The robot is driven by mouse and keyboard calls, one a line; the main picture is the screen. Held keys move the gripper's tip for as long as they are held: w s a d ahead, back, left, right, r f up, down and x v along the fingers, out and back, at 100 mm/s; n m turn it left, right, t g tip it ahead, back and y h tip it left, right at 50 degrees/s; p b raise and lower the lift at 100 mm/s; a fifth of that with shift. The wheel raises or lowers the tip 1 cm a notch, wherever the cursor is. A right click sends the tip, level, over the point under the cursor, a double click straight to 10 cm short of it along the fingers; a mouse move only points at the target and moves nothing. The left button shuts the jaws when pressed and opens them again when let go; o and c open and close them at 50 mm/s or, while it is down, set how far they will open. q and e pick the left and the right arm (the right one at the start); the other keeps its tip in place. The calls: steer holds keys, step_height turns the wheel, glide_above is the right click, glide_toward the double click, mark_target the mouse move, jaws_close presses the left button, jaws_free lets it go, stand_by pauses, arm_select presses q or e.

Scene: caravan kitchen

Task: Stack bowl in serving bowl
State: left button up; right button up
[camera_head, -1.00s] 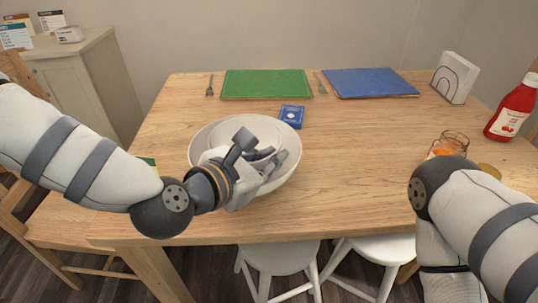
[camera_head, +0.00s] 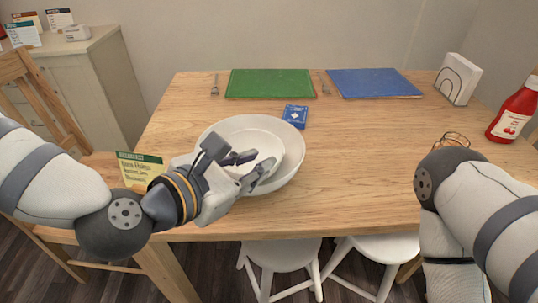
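The large white serving bowl (camera_head: 294,150) stands on the wooden table, left of the middle. A smaller white bowl (camera_head: 262,142) sits inside it, a little tilted toward the left. My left gripper (camera_head: 257,163) is at the near left side of the bowls, with its fingers spread apart and nothing visible between them. The fingers cover part of the near rims, and I cannot tell if they touch a bowl. My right arm comes in from the right, and its gripper does not show.
A blue card pack (camera_head: 294,117) lies just behind the bowls. Green (camera_head: 270,83) and blue (camera_head: 375,83) mats with forks lie at the back. A ketchup bottle (camera_head: 513,112), napkin holder (camera_head: 457,79) and a partly hidden jar (camera_head: 454,140) stand right. The table's middle right is clear.

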arm_select(q)
steer(key=r+p+v, duration=0.1)
steer(key=p+v, duration=0.1)
steer(key=v, duration=0.3)
steer(key=s+a+f+m+g+y, duration=0.2)
steer(key=s+a+f+m+g, duration=0.2)
steer(key=s+f+m, duration=0.5)
steer(key=s+a+f+m+g+y, duration=0.25)
steer(key=s+f+m+g, duration=0.2)
steer(key=s+f, duration=0.75)
steer(key=s+a+f+m+g+y, duration=0.2)
steer(key=s+a+f+m, duration=0.2)
steer(key=s+a+m, duration=0.1)
steer(key=s+a+f+m+g+y, duration=0.2)
steer(key=s+a+f+m+g, duration=0.1)
steer(key=s+a+m, duration=0.3)
steer(key=s, duration=0.2)
steer(key=shift+s+a+f, duration=0.3)
steer(key=shift+a+f, duration=0.05)
steer(key=shift+a, duration=0.05)
arm_select(e)
steer(key=shift+t, duration=0.5)
steer(key=w+r, duration=0.3)
steer(key=shift+r, duration=0.1)
